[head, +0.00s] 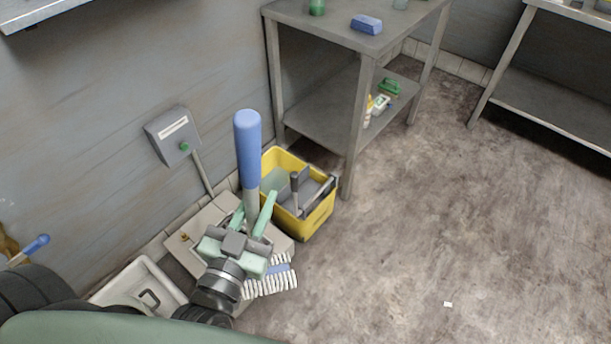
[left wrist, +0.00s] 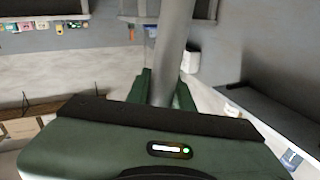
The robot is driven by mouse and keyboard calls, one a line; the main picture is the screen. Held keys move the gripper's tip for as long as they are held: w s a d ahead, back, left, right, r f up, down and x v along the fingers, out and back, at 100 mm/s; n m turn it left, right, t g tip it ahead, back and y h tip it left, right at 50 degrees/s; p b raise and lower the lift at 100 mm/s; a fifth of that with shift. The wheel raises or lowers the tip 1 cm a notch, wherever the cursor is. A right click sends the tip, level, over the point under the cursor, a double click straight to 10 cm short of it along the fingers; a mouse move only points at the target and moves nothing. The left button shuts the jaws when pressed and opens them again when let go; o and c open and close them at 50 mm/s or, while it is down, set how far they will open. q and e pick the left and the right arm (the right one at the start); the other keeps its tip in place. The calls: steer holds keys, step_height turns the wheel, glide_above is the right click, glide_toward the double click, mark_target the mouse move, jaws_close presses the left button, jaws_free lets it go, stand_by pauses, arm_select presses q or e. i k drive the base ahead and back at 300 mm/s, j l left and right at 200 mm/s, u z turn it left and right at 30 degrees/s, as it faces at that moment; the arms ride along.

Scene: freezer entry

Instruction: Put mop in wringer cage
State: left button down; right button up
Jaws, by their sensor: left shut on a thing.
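The mop has a thick blue grip (head: 248,150), a grey shaft and a white stringy head (head: 270,284). My left gripper (head: 252,214) is shut on the grey shaft, below the blue grip. The shaft also shows between the green fingers in the left wrist view (left wrist: 172,60). The mop is roughly upright; its head shows below the gripper, outside the bucket. The yellow bucket (head: 318,221) stands just right of the gripper. The grey wringer cage (head: 311,190) sits in its right part, with a dark-tipped lever standing up. My right gripper is not in view.
A grey metal table (head: 330,28) stands behind the bucket, one leg close to it. A wall box (head: 174,136) with a pipe is at the left. A white tray (head: 110,290) lies at lower left. The floor (head: 450,215) to the right is mostly clear.

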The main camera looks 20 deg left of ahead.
mark_target(304, 200)
steer(key=i+u, duration=0.2)
steer(key=u, duration=0.2)
steer(key=i+l+u, duration=0.15)
steer(key=u, duration=0.3)
steer(key=i+l+u, duration=0.15)
steer(key=u, duration=0.25)
steer(key=i+l, duration=0.2)
steer(key=i+l+u, duration=0.15)
steer(key=l, duration=0.3)
steer(key=i+l, duration=0.2)
steer(key=i+l+u, duration=0.15)
steer(key=l, duration=0.3)
steer(key=i+l, duration=0.15)
steer(key=l, duration=0.2)
steer(key=i+l+u, duration=0.1)
steer(key=l, duration=0.25)
steer(key=i+l+u, duration=0.1)
steer(key=l, duration=0.25)
steer(key=i, duration=0.1)
